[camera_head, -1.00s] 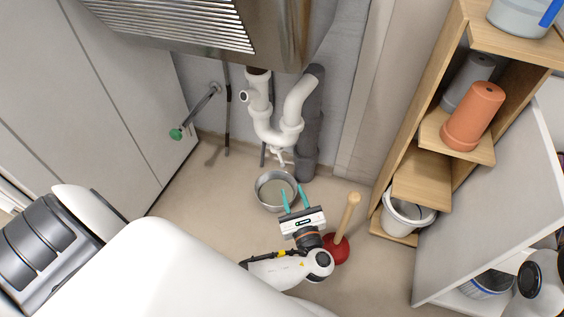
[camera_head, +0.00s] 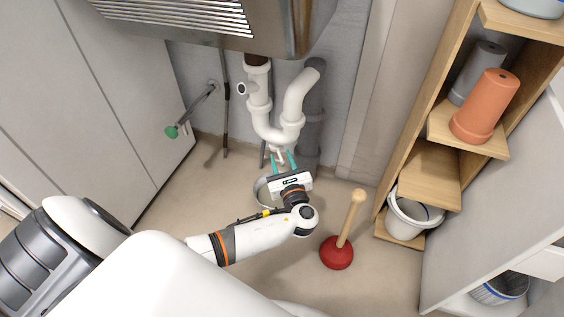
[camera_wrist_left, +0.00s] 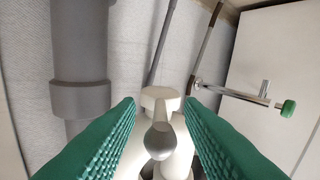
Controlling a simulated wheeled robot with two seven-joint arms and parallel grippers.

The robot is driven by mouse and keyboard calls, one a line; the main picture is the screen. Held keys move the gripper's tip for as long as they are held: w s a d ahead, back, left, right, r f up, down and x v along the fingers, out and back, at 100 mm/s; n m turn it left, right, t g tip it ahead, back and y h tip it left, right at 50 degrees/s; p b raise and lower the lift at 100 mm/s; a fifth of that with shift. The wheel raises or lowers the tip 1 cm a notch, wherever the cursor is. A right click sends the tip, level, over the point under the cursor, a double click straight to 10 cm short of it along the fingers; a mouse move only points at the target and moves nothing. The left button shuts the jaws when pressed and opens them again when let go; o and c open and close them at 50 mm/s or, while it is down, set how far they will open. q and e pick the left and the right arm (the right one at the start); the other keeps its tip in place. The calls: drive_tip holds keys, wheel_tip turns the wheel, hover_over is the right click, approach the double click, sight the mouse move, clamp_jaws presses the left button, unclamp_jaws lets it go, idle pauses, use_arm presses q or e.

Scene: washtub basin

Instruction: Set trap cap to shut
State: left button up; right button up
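In the left wrist view the cap lies between the two green fingers, with a gap on each side. My left gripper (camera_head: 283,160) is open just below and in front of the trap in the head view. In the wrist view its fingertips (camera_wrist_left: 162,105) reach around the cap without visible contact. Whether the cap is open or shut I cannot tell. My right gripper is not in view.
A metal bowl (camera_head: 262,187) sits on the floor, mostly hidden behind my left gripper. A red plunger (camera_head: 337,252) stands to the right. A valve with a green knob (camera_head: 172,132) sticks out at the left. Wooden shelves (camera_head: 431,176) and a white bucket (camera_head: 408,222) are at the right.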

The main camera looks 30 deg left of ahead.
use_arm(q)
clamp_jaws()
